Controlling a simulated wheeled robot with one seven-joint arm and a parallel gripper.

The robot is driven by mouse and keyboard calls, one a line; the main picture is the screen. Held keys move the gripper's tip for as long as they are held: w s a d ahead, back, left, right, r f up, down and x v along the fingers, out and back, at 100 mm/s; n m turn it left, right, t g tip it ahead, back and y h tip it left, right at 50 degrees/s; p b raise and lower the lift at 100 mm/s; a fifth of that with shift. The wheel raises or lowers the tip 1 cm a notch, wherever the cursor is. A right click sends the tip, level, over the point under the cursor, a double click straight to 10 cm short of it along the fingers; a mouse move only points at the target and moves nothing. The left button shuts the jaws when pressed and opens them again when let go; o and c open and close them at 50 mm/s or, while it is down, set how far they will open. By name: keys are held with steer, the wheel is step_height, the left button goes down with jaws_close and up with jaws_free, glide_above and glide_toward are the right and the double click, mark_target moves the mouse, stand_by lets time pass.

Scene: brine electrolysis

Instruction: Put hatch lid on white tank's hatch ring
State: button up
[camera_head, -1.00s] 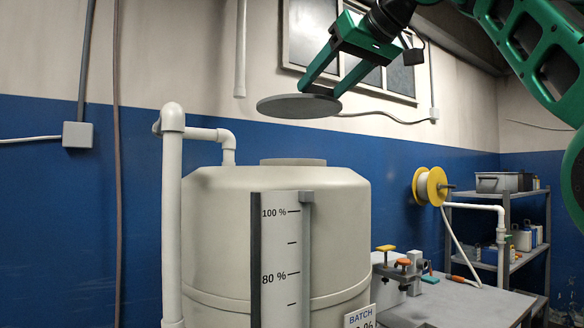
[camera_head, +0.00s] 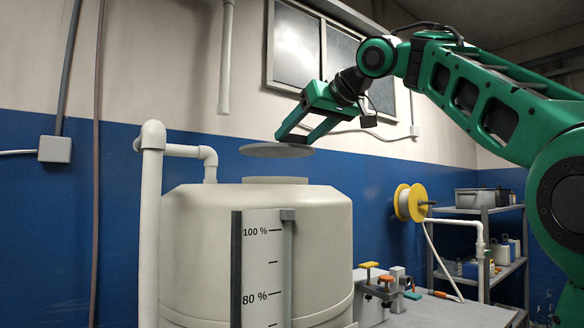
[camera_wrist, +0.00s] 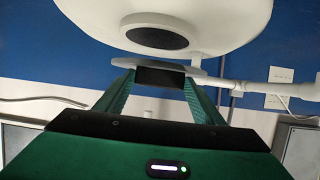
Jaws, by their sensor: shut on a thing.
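My gripper (camera_head: 299,137) is shut on the grey round hatch lid (camera_head: 265,150) and holds it roughly level in the air. In the head view the lid hangs just above the raised hatch ring (camera_head: 275,180) on top of the white tank (camera_head: 290,215), with a gap between them. The wrist view shows the lid (camera_wrist: 193,72) nearly edge-on between my fingers (camera_wrist: 160,85). There the tank top (camera_wrist: 200,15) fills the upper part, with the ring's dark round opening (camera_wrist: 157,38) uncovered.
A white pipe (camera_head: 151,220) rises left of the tank and bends onto its top. A level gauge (camera_head: 262,260) stands on the tank's front. A bench with clamps (camera_head: 370,285), a yellow reel (camera_head: 410,203) and a shelf (camera_head: 485,212) are to the right.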

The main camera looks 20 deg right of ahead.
mark_target(299, 142)
steer(key=w+f, duration=0.1)
steer(key=w, duration=0.1)
steer(key=w+f, duration=0.1)
steer(key=w, duration=0.1)
steer(key=shift+d+f, duration=0.1)
steer(key=shift+f, duration=0.1)
steer(key=shift+s+f, duration=0.2)
steer(key=shift+f, duration=1.7)
steer(key=o, duration=1.1)
steer(key=shift+o, duration=0.2)
steer(key=v, duration=1.2)
steer(key=shift+r, duration=0.1)
